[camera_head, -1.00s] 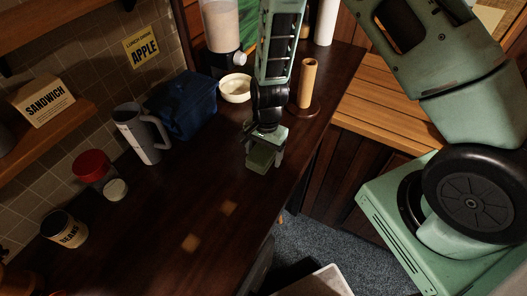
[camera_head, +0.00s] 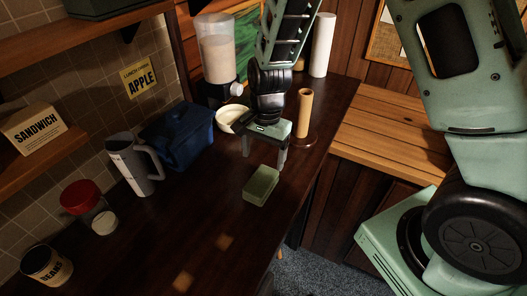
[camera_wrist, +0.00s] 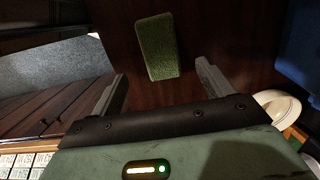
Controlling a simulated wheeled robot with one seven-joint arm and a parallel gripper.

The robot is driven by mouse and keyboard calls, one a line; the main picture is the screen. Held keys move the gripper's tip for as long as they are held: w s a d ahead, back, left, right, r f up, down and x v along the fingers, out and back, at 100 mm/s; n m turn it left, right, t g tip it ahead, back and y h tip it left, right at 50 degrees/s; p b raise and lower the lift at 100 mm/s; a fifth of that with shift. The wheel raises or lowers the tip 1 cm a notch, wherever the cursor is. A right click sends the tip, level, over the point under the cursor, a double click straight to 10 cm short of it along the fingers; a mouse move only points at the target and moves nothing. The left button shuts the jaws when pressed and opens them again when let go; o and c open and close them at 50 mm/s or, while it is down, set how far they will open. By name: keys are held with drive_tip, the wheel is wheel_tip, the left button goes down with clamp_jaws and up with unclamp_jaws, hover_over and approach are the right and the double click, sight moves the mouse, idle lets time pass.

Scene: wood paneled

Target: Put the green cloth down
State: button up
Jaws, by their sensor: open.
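The green cloth (camera_head: 261,186) is a small folded block lying on the dark wooden counter (camera_head: 190,225), near its right edge. It also shows in the wrist view (camera_wrist: 157,46), just beyond and between my fingers. My gripper (camera_head: 264,161) is open and empty, behind the cloth and apart from it. Its two spread fingers (camera_wrist: 163,85) show in the wrist view with nothing between their tips but the near end of the cloth, ahead of them.
A cream bowl (camera_head: 231,118) and a cardboard tube on a stand (camera_head: 304,113) stand behind my gripper. The front counter is clear.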

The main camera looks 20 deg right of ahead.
drive_tip(key=s+a+r+n, duration=0.3)
drive_tip(key=s+r+n, duration=0.4)
drive_tip(key=s+n, duration=0.2)
drive_tip(key=s+a+r+n, duration=0.4)
drive_tip(key=s+r+n, duration=0.3)
drive_tip(key=s+n, duration=0.2)
drive_tip(key=s, duration=0.2)
drive_tip(key=shift+s+a+r+n+t+h, duration=0.15)
drive_tip(key=shift+s+r+n+t+h, duration=0.15)
drive_tip(key=shift+s+t, duration=0.1)
drive_tip(key=shift+f, duration=0.1)
